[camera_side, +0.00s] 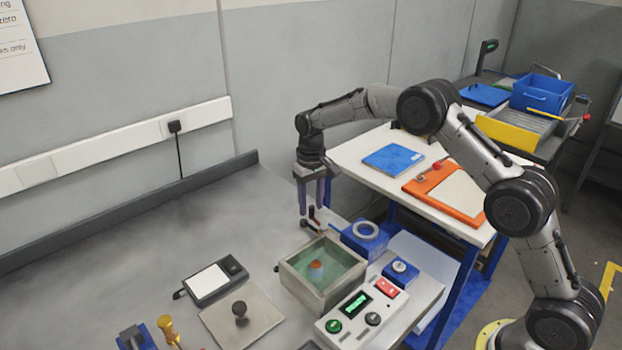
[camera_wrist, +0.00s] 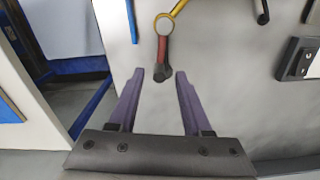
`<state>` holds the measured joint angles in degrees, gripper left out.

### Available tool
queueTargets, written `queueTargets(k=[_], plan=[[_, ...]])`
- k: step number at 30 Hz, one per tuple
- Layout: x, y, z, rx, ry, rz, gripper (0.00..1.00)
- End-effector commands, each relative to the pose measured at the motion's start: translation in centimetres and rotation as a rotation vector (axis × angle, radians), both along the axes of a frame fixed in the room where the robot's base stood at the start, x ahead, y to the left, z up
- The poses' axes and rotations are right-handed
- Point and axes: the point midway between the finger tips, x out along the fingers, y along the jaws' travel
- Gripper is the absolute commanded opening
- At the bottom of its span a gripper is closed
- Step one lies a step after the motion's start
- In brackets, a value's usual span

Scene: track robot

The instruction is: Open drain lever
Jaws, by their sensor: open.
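A small lever with a red and dark handle (camera_wrist: 162,55) hangs from a yellow ring (camera_wrist: 163,25) in the wrist view. I take it for the drain lever. In the side view a small dark and red upright part (camera_side: 312,217) stands behind the tank, just under my fingers; it seems to be the same lever. My gripper (camera_side: 315,208) points down and is open and empty. In the wrist view my gripper (camera_wrist: 160,74) has its two purple fingers apart, with the dark handle end between the tips in the picture. Whether the handle is at finger height I cannot tell.
An open grey tank (camera_side: 290,272) with greenish content stands in front. A blue ring-topped block (camera_side: 365,238) is right of the lever, and a button panel (camera_side: 345,325) is nearer. A white table (camera_side: 350,150) stands behind right.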

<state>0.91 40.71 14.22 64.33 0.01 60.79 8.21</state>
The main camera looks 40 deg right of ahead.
Motion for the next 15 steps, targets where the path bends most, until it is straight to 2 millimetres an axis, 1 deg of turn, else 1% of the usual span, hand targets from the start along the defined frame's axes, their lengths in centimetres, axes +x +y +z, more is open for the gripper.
queueTargets(k=[1, 9, 12, 15], plan=[[0.1, 0.0, 1.1, 0.0, -0.006, 0.0, 0.49], [0.1, 0.0, 7.1, 0.0, -0.007, 0.0, 0.49], [0.1, 0.0, 8.9, 0.0, -0.006, 0.001, 0.49], [0.1, 0.0, 10.4, 0.0, -0.005, 0.001, 0.49]])
